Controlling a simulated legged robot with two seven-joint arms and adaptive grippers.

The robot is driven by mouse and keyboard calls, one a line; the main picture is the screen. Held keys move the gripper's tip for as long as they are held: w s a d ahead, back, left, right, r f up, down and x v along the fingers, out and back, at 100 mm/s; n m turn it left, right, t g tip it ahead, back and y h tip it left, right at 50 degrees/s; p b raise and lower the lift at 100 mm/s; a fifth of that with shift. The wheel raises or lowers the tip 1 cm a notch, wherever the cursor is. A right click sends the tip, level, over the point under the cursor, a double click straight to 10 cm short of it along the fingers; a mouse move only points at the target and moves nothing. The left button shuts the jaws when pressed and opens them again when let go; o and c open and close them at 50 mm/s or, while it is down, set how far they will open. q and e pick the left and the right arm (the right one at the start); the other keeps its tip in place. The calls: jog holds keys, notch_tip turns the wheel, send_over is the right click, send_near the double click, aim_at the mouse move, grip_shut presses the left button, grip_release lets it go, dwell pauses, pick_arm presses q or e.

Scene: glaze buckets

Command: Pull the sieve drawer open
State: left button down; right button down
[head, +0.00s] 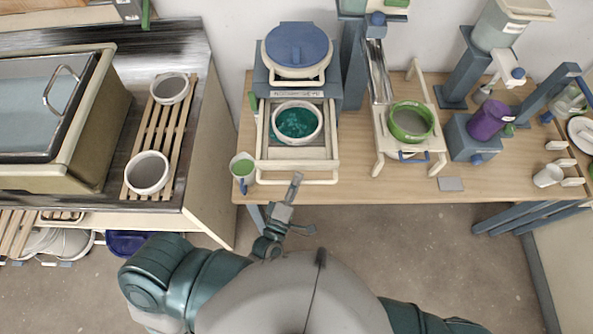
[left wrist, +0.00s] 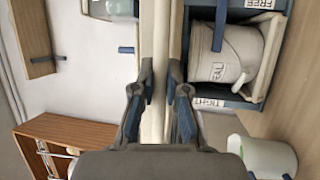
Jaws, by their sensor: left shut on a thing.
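The sieve drawer (head: 263,152) is a cream frame sticking out from the front of a blue-grey housing (head: 262,79) on the wooden table. A white bowl with teal contents (head: 297,122) sits within its frame. A cream bar handle (head: 320,182) runs across the drawer's front. My left gripper (head: 295,181) reaches up from below and is shut on this handle, left of its right end. In the left wrist view the fingers (left wrist: 158,100) lie on both sides of the cream bar (left wrist: 153,122). My right gripper is out of view.
A small green-filled cup (head: 243,168) stands close left of the drawer. A green-rimmed sieve (head: 410,121) on a stand and a purple pot (head: 489,120) are to the right. A sink counter (head: 215,165) is at left. Floor in front of the table is clear.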

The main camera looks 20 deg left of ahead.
pick_arm(q)
jog(key=shift+s+f, duration=0.1)
jog(key=shift+f, duration=0.15)
jog(key=c, duration=1.2)
grip_release()
jog(key=shift+r, duration=0.1)
jog(key=v, duration=1.2)
